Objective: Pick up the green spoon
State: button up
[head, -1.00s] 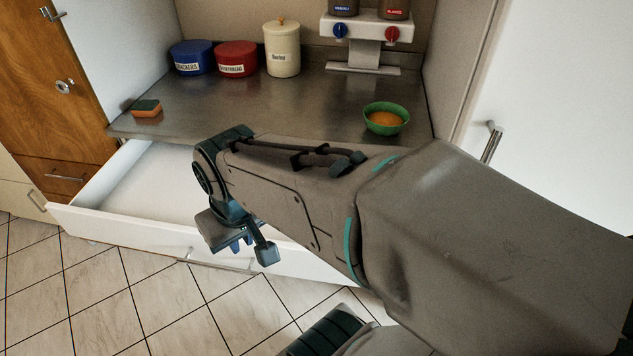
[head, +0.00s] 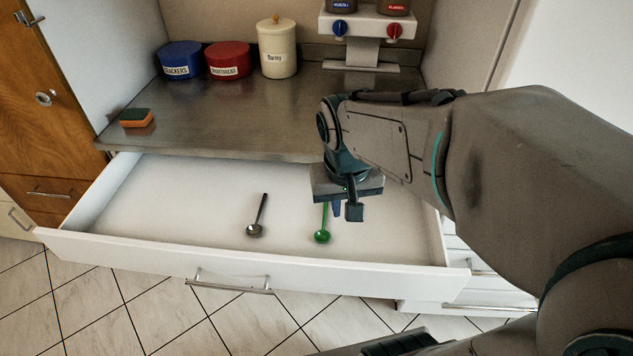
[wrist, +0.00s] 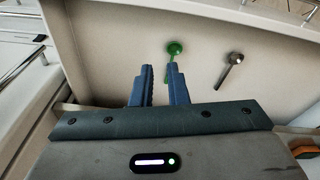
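The green spoon (head: 322,235) lies in the open white drawer (head: 130,215), its bowl toward the drawer front. Its handle runs back and is partly hidden by my gripper in the head view. My gripper (head: 345,211) is above the spoon's handle end. In the wrist view the green spoon (wrist: 175,48) shows beyond the fingertips, its handle partly hidden by one blue finger. My gripper (wrist: 160,68) is open with nothing between the fingers that it holds.
A dark grey spoon (head: 257,222) lies left of the green one in the drawer. The steel counter (head: 220,120) overhangs the drawer's back. A sponge (head: 137,118) and several canisters stand on it. The drawer's left part is clear.

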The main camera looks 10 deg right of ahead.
jog(key=w+a+f+m+g, duration=0.1)
jog(key=w+f, duration=0.3)
jog(key=w, duration=0.4)
jog(key=m+g+h+b, duration=0.1)
jog(key=b, duration=0.1)
send_near(323, 225)
jog(key=f, duration=0.2)
jog(key=d+f, duration=0.1)
jog(key=f, duration=0.5)
jog(key=shift+d+f, duration=0.2)
grip_shut()
